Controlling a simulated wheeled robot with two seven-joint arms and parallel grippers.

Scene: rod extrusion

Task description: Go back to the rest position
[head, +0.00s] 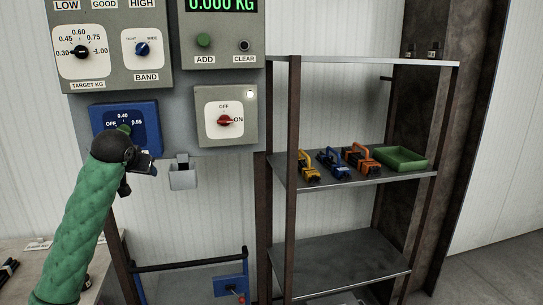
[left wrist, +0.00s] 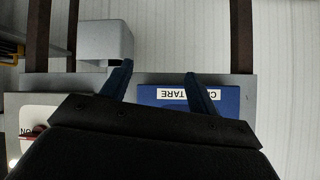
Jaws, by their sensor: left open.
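My left gripper (head: 146,162) is at the end of the green-sleeved arm, in front of the lower part of the blue dial panel (head: 98,114) in the head view. It hides part of that panel, and I cannot tell whether it touches it. In the left wrist view the two fingers of the left gripper (left wrist: 158,70) stand apart with nothing between them. The green dial knob (head: 124,130) sits just above the gripper. My right gripper is not in view.
A grey holder (head: 183,174) hangs just right of the gripper. The red switch (head: 225,121) points to ON. A shelf rack (head: 350,176) at right holds yellow, blue and orange tools and a green tray (head: 400,158). A blue frame (head: 190,264) stands below.

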